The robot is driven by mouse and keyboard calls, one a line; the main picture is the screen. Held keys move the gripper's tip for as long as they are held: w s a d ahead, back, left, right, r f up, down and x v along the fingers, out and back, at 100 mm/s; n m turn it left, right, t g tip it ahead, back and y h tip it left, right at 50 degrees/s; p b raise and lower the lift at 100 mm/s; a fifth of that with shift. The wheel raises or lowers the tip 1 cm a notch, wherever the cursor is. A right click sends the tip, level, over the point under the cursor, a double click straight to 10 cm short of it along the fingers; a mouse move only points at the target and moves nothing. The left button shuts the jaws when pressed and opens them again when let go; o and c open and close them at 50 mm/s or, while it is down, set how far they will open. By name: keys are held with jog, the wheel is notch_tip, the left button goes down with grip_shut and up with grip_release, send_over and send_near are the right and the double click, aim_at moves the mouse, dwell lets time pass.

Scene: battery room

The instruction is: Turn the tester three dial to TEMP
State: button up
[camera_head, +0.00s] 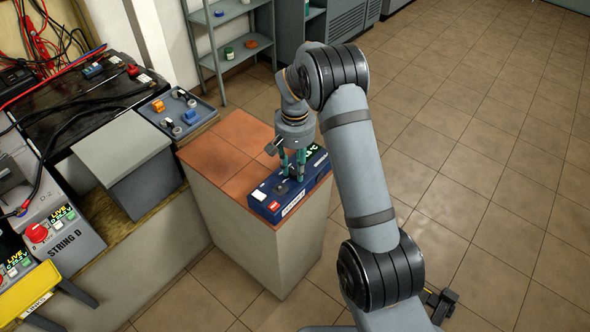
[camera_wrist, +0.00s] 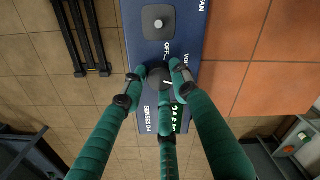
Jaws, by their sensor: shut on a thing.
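The tester (camera_head: 312,188) is a blue box lying on the tiled pedestal top, with a white label, a red patch and a lit green display. In the wrist view the tester (camera_wrist: 190,38) shows white lettering, with OFF readable beside the dial and other words partly cut or covered. The black round dial (camera_wrist: 157,76) has a white pointer mark. My gripper (camera_wrist: 160,79), with green fingers and dark tips, is shut around the dial. In the head view my gripper (camera_head: 291,170) points down onto the tester. I cannot read a TEMP label; fingers cover part of the face.
The pedestal top (camera_head: 213,152) has bare orange tiles left of the tester. A grey tray (camera_head: 178,134) with small parts, a grey box (camera_head: 120,145) and the STRING D panel (camera_head: 62,237) stand to the left. A grey shelf (camera_head: 232,60) is behind. Open floor lies right.

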aim_at(295, 170)
jog(key=shift+m, duration=0.5)
jog(key=o, duration=1.2)
jog(key=shift+c, duration=0.2)
notch_tip(295, 170, up, 12)
dwell(0.3)
